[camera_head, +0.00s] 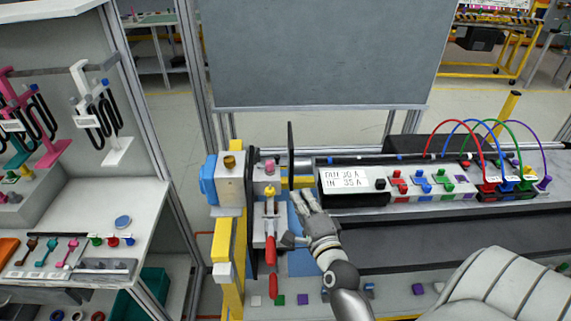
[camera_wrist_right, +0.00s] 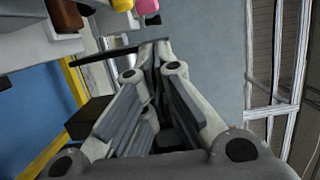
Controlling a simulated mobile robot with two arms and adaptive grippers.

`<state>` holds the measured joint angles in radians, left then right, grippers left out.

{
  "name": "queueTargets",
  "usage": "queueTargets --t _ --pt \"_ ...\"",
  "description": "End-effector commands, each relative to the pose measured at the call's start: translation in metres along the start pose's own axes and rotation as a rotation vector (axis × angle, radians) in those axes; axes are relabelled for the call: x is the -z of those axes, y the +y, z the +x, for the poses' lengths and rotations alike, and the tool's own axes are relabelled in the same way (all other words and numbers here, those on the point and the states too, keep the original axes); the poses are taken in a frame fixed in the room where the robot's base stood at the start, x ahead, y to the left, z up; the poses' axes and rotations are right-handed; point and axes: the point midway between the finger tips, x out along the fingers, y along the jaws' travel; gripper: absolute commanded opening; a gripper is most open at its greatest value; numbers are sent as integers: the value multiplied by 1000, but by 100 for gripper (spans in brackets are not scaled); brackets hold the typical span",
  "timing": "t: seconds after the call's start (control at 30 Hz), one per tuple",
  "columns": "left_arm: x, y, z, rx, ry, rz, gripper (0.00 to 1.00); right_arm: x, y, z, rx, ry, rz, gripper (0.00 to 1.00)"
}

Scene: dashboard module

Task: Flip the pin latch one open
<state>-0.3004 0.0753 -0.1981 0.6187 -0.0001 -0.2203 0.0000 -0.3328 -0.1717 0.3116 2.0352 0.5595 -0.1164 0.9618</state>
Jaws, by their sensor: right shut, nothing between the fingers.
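In the head view, a grey module panel (camera_head: 259,222) carries a pink knob (camera_head: 270,166), a yellow knob (camera_head: 270,190) and a red handle (camera_head: 271,252). I cannot tell which part is pin latch one. My right gripper (camera_head: 302,197) is just right of this panel, fingers pointing away from me. In the right wrist view its fingers (camera_wrist_right: 155,46) converge with nothing held between them. The yellow knob (camera_wrist_right: 122,4) and pink knob (camera_wrist_right: 147,6) appear above the fingertips there. A thin dark plate (camera_head: 291,155) stands beyond the fingers. My left gripper is not visible.
A box with a white display (camera_head: 345,181) and coloured sockets with looped cables (camera_head: 482,140) lie to the right of my gripper. A yellow post (camera_head: 229,265) and blue part (camera_head: 208,180) stand left of the panel. A shelf unit (camera_head: 85,210) is farther left.

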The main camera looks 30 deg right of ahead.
Motion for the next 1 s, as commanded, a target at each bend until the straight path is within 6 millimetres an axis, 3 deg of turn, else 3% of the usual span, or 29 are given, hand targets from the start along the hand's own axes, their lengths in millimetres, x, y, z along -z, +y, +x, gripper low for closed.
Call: queueTargets --t 0.7,1.0 --pt "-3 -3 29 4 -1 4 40 0 1 116 3 0 0 0" --pt "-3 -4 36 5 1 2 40 0 0 136 0 -1 -1 0"
